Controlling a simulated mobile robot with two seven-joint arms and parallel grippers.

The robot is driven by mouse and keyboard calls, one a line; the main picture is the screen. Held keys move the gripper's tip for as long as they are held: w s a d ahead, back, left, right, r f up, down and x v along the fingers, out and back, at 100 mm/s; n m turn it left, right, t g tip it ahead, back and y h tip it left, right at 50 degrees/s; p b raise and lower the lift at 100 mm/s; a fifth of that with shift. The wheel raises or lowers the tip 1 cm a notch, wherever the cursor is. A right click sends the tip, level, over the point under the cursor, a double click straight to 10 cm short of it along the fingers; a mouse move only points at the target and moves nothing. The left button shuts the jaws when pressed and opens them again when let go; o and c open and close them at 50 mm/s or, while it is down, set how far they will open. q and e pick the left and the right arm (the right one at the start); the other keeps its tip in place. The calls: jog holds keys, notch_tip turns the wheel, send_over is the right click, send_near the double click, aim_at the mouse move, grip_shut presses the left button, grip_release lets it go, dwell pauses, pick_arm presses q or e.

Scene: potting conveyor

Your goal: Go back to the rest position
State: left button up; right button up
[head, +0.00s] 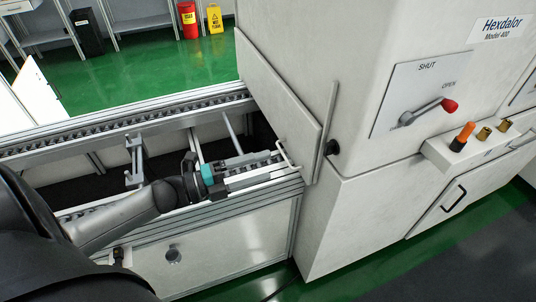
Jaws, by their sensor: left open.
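My left arm comes in from the left, low over the conveyor. Its gripper (281,163), grey with a teal band at its base, is open and points right. Its two fingers lie apart beside a thin pale handle (288,153) near the lower edge of the white machine's side panel. The fingertips overlap the handle in the picture; I cannot tell whether they touch it. No object shows between the fingers. My right gripper is not in view.
The white machine (350,225) fills the right side, with a red-knobbed lever (449,105) and a ledge with an orange-topped item (464,135). Conveyor rails (120,121) run left.

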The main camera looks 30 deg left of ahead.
pick_arm(q)
jog(key=s+a+f+n+g+y+b, duration=0.1)
jog(key=s+a+f+n+y, duration=0.2)
jog(key=f, duration=0.5)
jog(key=a+f+n+y, duration=0.1)
jog(key=f+n+y, duration=0.2)
jog(key=f+n, duration=0.4)
jog(key=s+a+f+n+g+y+b, duration=0.1)
jog(key=s+a+f+n+y, duration=0.15)
jog(key=f, duration=0.65)
jog(key=s+d+f+n+g+y, duration=0.3)
jog(key=s+f+n+g, duration=0.25)
jog(key=s+f, duration=0.7)
jog(key=s+d+f+n+g, duration=0.2)
jog(key=s+d+f, duration=0.2)
jog(key=s, duration=0.4)
jog(key=s+d+f+n+g+b, duration=0.1)
jog(key=s+d+f+n+g, duration=0.2)
jog(key=s+d+f, duration=0.2)
jog(key=s+f, duration=0.1)
jog(key=s, duration=0.2)
jog(key=shift+s+d+f+g, duration=0.2)
jog(key=shift+s+f+g, duration=0.15)
jog(key=shift+s, duration=0.05)
jog(key=shift+h, duration=0.25)
